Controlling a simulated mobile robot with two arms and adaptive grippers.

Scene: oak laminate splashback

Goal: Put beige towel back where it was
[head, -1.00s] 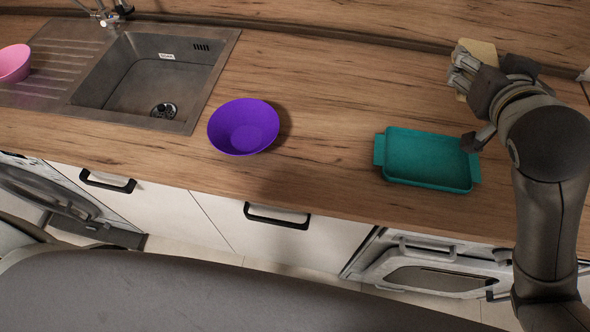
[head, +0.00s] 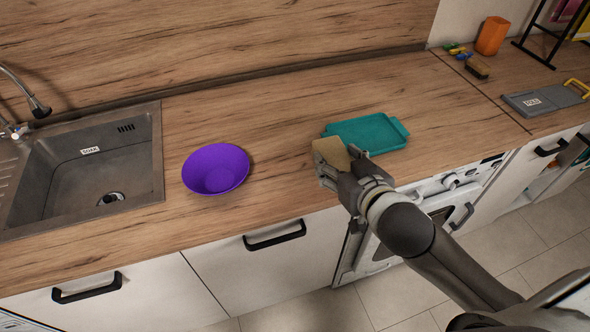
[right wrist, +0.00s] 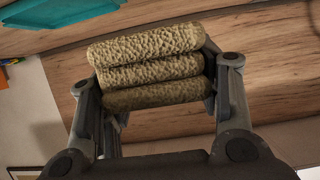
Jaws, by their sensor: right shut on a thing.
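The beige towel (head: 331,153) is folded and held in my right gripper (head: 343,172), above the counter's front part, at the near left corner of the teal tray in the head view. In the right wrist view the towel (right wrist: 150,68) shows as several stacked rough folds clamped between the two fingers of the right gripper (right wrist: 155,90). The gap between towel and counter is hard to judge. My left gripper is not in view.
A purple bowl (head: 215,169) stands left of the towel, beside the sink (head: 85,165). The teal tray (head: 368,133) lies just behind the gripper. An orange cup (head: 492,36), a brush (head: 477,67) and a grey board (head: 545,99) are at the right. Counter behind the bowl is clear.

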